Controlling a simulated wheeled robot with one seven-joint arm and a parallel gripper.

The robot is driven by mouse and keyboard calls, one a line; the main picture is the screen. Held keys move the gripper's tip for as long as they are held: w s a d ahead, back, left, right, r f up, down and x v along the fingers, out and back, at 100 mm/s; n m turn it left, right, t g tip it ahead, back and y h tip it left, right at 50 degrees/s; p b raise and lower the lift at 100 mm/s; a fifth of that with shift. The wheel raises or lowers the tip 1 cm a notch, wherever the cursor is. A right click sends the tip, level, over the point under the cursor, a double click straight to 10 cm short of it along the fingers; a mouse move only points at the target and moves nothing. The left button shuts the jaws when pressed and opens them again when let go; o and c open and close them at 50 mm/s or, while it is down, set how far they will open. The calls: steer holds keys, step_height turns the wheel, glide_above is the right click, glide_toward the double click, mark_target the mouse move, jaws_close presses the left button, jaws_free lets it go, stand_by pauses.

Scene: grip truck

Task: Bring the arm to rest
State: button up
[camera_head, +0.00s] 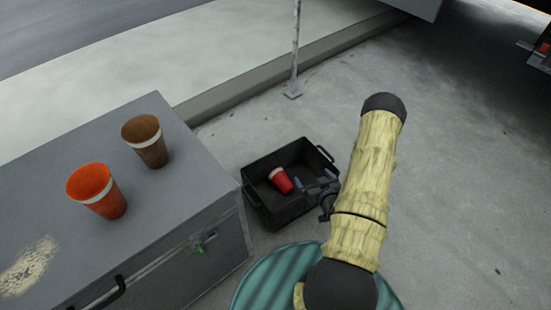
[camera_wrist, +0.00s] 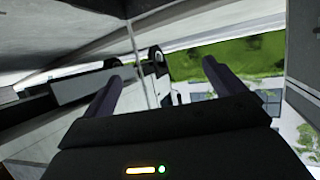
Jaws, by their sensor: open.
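My gripper (camera_head: 315,180) is over the right part of a black crate (camera_head: 290,213) in the head view, with its two purple fingers apart. In the wrist view my gripper (camera_wrist: 163,84) also shows its fingers spread, with nothing between them. The yellow-sleeved arm reaches in from the right of the crate and is bent. A red cup (camera_head: 281,180) lies tilted inside the crate, left of the fingers and apart from them.
A grey case (camera_head: 190,215) stands left of the crate. An orange cup (camera_head: 100,192) and a brown cup (camera_head: 147,142) stand upright on it. A thin metal post (camera_head: 296,50) rises behind the crate. Concrete floor at the right is clear.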

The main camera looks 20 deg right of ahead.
steer(key=w+a+r+n+g+p, duration=0.1)
steer(key=a+r+g, duration=0.2)
steer(key=r, duration=0.5)
steer(key=w+a+r+n+g+p, duration=0.1)
steer(key=w+a+r+g, duration=0.2)
steer(key=r, duration=0.4)
steer(key=s+a+r+m+g+p, duration=0.15)
steer(key=s+a+r+g, duration=0.35)
steer(key=s+a+r, duration=0.8)
steer(key=w+d+p+v, duration=0.1)
steer(key=w+p+v, duration=0.1)
steer(key=p+v, duration=1)
steer(key=w+d+r+p+v, duration=0.1)
steer(key=w+p+v, duration=0.1)
steer(key=p+v, duration=1.1)
steer(key=w+d+p+v, duration=0.1)
steer(key=w+p+v, duration=0.2)
steer(key=p+v, duration=0.9)
steer(key=v, duration=0.2)
steer(key=shift+r, duration=0.3)
steer(key=shift+w+d, duration=0.1)
steer(key=shift+w, duration=0.05)
